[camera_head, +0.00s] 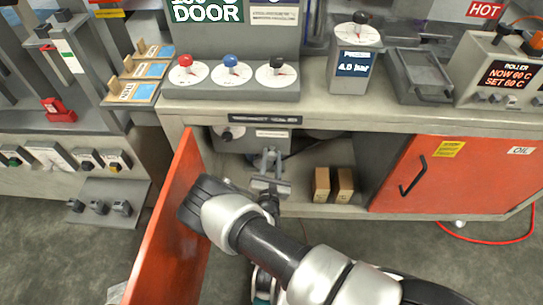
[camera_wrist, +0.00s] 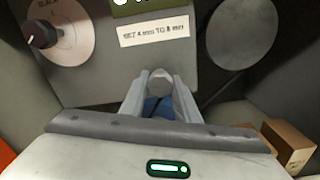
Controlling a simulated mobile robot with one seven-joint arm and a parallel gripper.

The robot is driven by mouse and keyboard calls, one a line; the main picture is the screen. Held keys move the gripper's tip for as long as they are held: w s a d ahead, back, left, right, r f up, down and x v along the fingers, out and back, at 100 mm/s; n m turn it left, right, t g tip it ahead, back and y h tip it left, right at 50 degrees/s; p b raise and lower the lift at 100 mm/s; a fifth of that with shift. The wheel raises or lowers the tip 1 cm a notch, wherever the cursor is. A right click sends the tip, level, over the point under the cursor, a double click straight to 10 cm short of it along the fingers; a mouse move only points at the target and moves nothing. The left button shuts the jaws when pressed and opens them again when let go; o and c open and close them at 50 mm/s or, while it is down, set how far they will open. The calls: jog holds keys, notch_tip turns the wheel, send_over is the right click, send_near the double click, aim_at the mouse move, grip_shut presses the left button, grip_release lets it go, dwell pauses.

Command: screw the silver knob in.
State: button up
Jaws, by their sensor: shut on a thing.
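The silver knob (camera_wrist: 160,75) shows as a small rounded grey piece between my fingertips in the wrist view, in front of a grey panel (camera_wrist: 100,75). My gripper (camera_wrist: 160,88) is shut on it. A blue patch shows lower between the fingers. In the head view my gripper (camera_head: 269,160) reaches into the open cabinet, up to the grey box under the counter. The knob cannot be made out there, and its thread is hidden.
A black pointer knob on a pale dial (camera_wrist: 62,32) is left on the panel; a round grey disc (camera_wrist: 240,32) is right. A "SET 4 mm TO 8 mm" label (camera_wrist: 153,30) is above. The open orange door (camera_head: 165,235) stands close left of my arm. Small brown boxes (camera_head: 333,185) sit right.

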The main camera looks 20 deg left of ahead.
jog(key=m+p, duration=0.1)
jog(key=m, duration=0.2)
jog(key=shift+m, duration=0.4)
jog(key=m+p, duration=0.1)
jog(key=m, duration=0.2)
jog(key=shift+m, duration=0.3)
jog(key=m+p, duration=0.1)
jog(key=m, duration=0.2)
jog(key=shift+m, duration=0.3)
jog(key=shift+s+a+m+p, duration=0.1)
jog(key=shift+m+p, duration=0.45)
jog(key=shift+m, duration=1.05)
jog(key=o, duration=1.1)
jog(key=shift+c, duration=0.2)
